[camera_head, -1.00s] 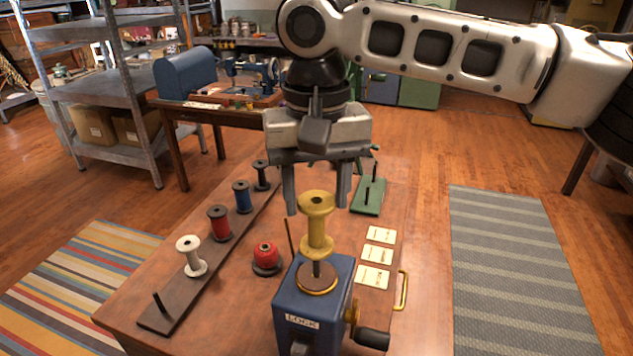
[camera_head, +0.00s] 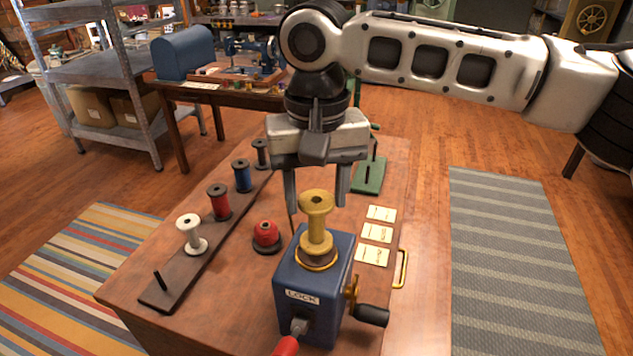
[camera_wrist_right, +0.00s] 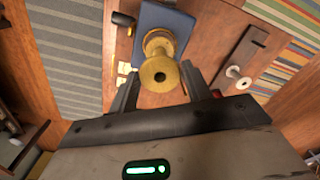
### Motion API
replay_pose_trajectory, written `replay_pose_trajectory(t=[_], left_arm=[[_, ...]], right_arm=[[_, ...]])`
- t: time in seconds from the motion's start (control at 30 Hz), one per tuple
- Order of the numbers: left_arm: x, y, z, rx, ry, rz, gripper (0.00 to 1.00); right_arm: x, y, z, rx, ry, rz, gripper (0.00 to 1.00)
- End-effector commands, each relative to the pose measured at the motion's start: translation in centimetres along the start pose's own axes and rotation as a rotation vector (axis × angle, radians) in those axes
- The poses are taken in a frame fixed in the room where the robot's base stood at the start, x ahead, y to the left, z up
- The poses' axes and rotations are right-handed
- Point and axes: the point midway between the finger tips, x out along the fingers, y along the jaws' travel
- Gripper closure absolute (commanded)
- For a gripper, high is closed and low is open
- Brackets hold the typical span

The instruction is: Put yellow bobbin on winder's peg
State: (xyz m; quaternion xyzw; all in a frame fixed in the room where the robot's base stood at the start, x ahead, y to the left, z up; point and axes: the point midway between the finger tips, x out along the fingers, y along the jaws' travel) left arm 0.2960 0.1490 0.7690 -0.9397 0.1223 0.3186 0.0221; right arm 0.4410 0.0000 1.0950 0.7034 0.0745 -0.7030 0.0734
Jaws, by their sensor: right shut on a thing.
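The yellow bobbin (camera_head: 317,225) stands upright on top of the blue winder (camera_head: 312,280), its lower flange at the round disc (camera_head: 316,262). The peg is hidden by the bobbin, which appears to be around it. My right gripper (camera_head: 316,206) points down from above and is shut on the yellow bobbin, one finger on each side. The right wrist view shows the bobbin (camera_wrist_right: 161,50) between both fingers (camera_wrist_right: 160,74), over the blue winder (camera_wrist_right: 180,20). My left gripper is not in view.
A dark rack (camera_head: 180,278) holds white, red and blue bobbins and a dark one, with a bare peg in front. The winder has a crank (camera_head: 371,314) and a red-handled lever (camera_head: 287,346). Cards (camera_head: 376,233) lie right.

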Motion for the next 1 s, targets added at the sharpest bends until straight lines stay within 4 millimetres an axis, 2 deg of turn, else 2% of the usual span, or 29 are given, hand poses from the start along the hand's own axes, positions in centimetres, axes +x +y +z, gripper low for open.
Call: replay_pose_trajectory(t=[0.33,0.67,0.7,0.77,1.0], left_arm=[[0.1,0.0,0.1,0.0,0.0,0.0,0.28],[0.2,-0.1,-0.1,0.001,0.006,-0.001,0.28],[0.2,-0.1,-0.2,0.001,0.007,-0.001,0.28],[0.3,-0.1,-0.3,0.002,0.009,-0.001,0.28],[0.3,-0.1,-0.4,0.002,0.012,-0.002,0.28]], right_arm=[[1.3,0.0,0.0,0.0,0.0,0.0,0.62],[1.4,0.0,0.0,0.0,0.0,0.0,0.62],[1.4,0.0,0.0,0.0,0.0,0.0,0.4],[1.4,0.0,0.0,0.0,0.0,0.0,0.26],[1.4,0.0,0.0,0.0,0.0,0.0,0.26]])
